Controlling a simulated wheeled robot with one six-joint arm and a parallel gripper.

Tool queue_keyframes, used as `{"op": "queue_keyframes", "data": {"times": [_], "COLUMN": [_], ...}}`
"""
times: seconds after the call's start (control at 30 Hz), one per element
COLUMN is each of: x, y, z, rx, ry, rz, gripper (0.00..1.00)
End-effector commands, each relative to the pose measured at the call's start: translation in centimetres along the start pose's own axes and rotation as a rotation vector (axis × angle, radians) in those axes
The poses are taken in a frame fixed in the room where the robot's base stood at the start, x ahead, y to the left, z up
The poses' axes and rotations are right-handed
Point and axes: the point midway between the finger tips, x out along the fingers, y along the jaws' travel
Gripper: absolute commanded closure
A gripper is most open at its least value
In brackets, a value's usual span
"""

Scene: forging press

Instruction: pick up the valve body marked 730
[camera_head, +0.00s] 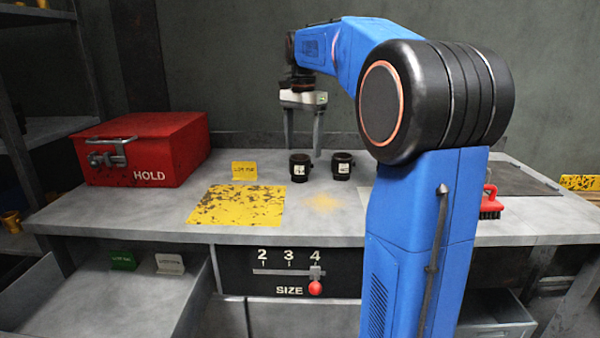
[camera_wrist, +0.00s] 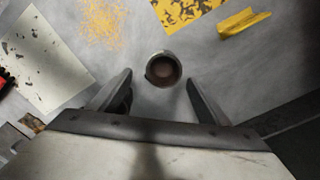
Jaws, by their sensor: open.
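Two short black valve bodies stand upright on the grey bench in the head view, one at left (camera_head: 300,168) and one at right (camera_head: 342,166). Each has a small pale label; the numbers are too small to read, so I cannot tell which is 730. My gripper (camera_head: 303,150) points down above the left one, open and empty. In the wrist view an open-topped valve body (camera_wrist: 163,69) stands just beyond and between my open fingertips (camera_wrist: 160,78). A dark shape (camera_wrist: 125,103) beside the left finger, mostly hidden, looks like the other one.
A red HOLD box (camera_head: 150,150) stands at the left. A yellow tent card (camera_head: 244,171) and a worn yellow patch (camera_head: 236,205) lie left of the valve bodies. Yellow dust (camera_head: 322,203) is in front. A red brush (camera_head: 490,203) is at right. A SIZE slider (camera_head: 315,287) stands at 4.

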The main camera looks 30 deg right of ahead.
Motion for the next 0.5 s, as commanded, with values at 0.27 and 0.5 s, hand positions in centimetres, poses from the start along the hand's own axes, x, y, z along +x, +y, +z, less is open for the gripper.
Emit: {"op": "queue_keyframes", "data": {"times": [0.27,0.5], "x": [1.8,5.0], "y": [-0.2,-0.6], "z": [0.2,0.5], "rx": [-0.001,0.001], "ry": [-0.001,-0.001], "rz": [0.001,0.001], "gripper": [0.30,0.30]}}
